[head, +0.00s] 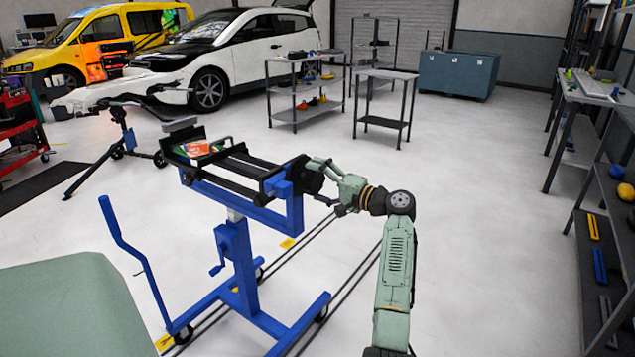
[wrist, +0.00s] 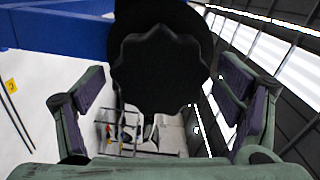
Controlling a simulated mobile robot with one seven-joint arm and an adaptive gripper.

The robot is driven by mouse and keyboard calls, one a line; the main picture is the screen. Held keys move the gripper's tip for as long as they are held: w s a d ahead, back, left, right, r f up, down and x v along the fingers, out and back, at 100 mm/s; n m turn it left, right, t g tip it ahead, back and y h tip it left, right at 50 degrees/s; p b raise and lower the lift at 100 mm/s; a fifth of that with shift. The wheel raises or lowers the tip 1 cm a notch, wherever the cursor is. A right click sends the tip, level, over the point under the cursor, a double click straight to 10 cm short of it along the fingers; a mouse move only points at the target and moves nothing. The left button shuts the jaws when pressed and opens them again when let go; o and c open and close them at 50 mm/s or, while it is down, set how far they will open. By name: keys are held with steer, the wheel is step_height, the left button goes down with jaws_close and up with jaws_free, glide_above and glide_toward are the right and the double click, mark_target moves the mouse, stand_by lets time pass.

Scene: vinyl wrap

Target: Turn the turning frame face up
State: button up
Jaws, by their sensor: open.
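The turning frame is a blue wheeled stand (head: 238,262) with a dark rail-like top (head: 232,163), seen in the head view left of my arm. The top carries a small orange and green item (head: 198,149) at its far left end. My gripper (head: 318,172) is at the right end of the frame, by a black knob. In the wrist view the black scalloped knob (wrist: 160,72) fills the upper middle. My open fingers (wrist: 165,105) stand on either side of it, with gaps between them and the knob. Whether they overlap it in depth is unclear.
A blue crank handle (head: 217,256) and a long blue lever (head: 130,250) stick out from the stand. Grey carts (head: 390,78) stand behind, and a shelf (head: 600,200) is at the right. The floor between the stand and the right shelf is mostly clear.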

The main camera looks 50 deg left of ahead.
steer(key=v, duration=1.2)
stand_by(0.4)
